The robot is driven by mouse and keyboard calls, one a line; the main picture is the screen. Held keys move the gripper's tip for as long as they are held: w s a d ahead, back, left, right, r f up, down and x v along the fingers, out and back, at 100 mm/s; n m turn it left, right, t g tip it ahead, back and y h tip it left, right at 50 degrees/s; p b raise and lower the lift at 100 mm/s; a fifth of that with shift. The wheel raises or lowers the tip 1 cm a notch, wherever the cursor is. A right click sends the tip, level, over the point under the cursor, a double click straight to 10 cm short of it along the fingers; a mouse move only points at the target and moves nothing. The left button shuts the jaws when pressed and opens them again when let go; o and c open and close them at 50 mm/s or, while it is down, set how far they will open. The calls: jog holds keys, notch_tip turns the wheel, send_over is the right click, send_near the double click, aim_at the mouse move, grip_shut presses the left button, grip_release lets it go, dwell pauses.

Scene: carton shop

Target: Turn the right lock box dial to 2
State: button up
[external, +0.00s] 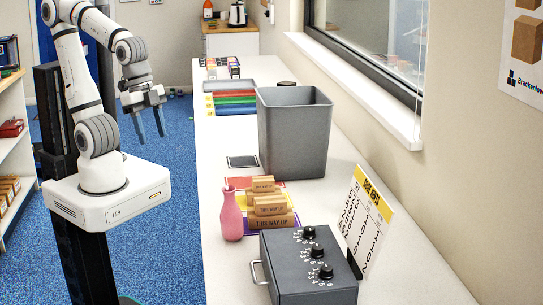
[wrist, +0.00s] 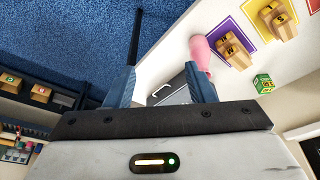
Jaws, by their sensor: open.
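The grey lock box (external: 300,268) stands at the near end of the white counter, with a handle on its left side. Several black dials sit in a row on its top, each ringed by white numbers. The nearest dial (external: 325,272), the middle dial (external: 317,251) and the far dial (external: 309,232) show. The pointer settings are too small to read. Part of the box and its handle (wrist: 162,93) show in the wrist view. My gripper (external: 151,123) hangs over the blue floor left of the counter, far from the box. Its blue fingers (wrist: 160,85) are apart and empty.
A pink vase (external: 231,214) and wooden stamps (external: 270,206) stand just behind the box. A yellow-topped sign (external: 367,221) stands at its right. A grey bin (external: 293,135) is farther back. The counter's front left is clear.

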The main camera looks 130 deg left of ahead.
jog(key=w+r+m, duration=0.1)
jog(key=w+r, duration=0.2)
jog(key=w, duration=1.2)
jog(key=m+h, duration=0.2)
jog(key=m, duration=0.1)
send_over(327, 268)
jog(key=s+a, duration=0.1)
jog(key=s, duration=0.2)
notch_tip(327, 268, down, 16)
jog(key=shift+t, duration=0.5)
jog(key=p+x, duration=0.1)
jog(key=x, duration=0.2)
jog(key=p+x, duration=0.1)
jog(key=x, duration=0.2)
jog(key=shift+w+a+f+p, duration=0.15)
jog(key=shift+f+p, duration=0.15)
jog(key=shift+f, duration=0.1)
jog(key=c, duration=1)
jog(key=shift+o, duration=0.2)
